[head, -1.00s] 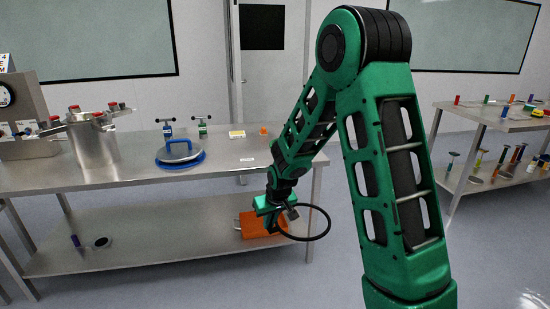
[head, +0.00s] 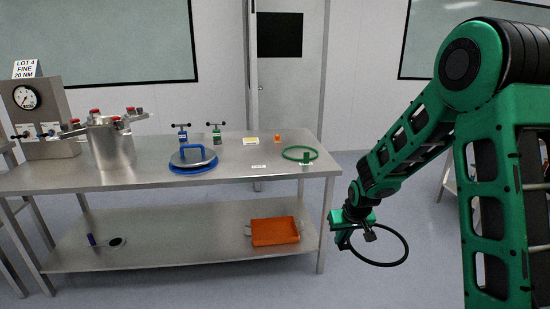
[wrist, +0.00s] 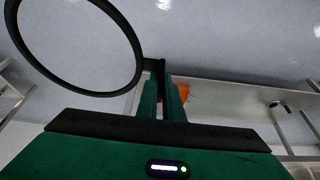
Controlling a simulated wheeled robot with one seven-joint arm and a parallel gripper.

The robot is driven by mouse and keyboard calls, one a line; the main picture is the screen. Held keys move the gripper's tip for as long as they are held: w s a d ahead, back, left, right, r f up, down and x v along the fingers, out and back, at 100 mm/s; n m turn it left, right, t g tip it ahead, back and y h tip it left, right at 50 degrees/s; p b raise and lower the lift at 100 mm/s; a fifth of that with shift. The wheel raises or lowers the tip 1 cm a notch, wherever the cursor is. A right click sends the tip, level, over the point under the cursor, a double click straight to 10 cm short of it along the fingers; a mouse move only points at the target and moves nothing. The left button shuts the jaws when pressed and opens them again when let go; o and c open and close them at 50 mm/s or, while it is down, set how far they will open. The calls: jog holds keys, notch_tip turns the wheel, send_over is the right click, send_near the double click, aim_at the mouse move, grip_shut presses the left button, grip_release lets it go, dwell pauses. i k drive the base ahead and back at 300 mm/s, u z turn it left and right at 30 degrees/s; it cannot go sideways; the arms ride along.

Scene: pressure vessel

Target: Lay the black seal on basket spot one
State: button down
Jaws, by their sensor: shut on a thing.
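The black seal (head: 407,246) is a thin ring. My gripper (head: 366,231) is shut on its rim and holds it out in the air, right of the steel table and above the floor. In the wrist view, the seal (wrist: 138,62) sticks out to the upper left from between the green fingers (wrist: 163,90). An orange tray (head: 275,232) lies on the table's lower shelf, left of my gripper and apart from it; it shows partly behind the fingers in the wrist view (wrist: 184,91). I cannot make out anything marked as basket spot one.
The steel table (head: 225,180) holds a steel vessel (head: 112,147), a blue-rimmed lid (head: 193,160), two small clamps, a yellow block (head: 251,140) and a green ring (head: 300,154). A gauge panel (head: 42,112) stands at left. The floor around my gripper is clear.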

aim_at(256, 156)
jog(key=u, duration=0.1)
jog(key=i, duration=0.9)
jog(key=u, duration=0.55)
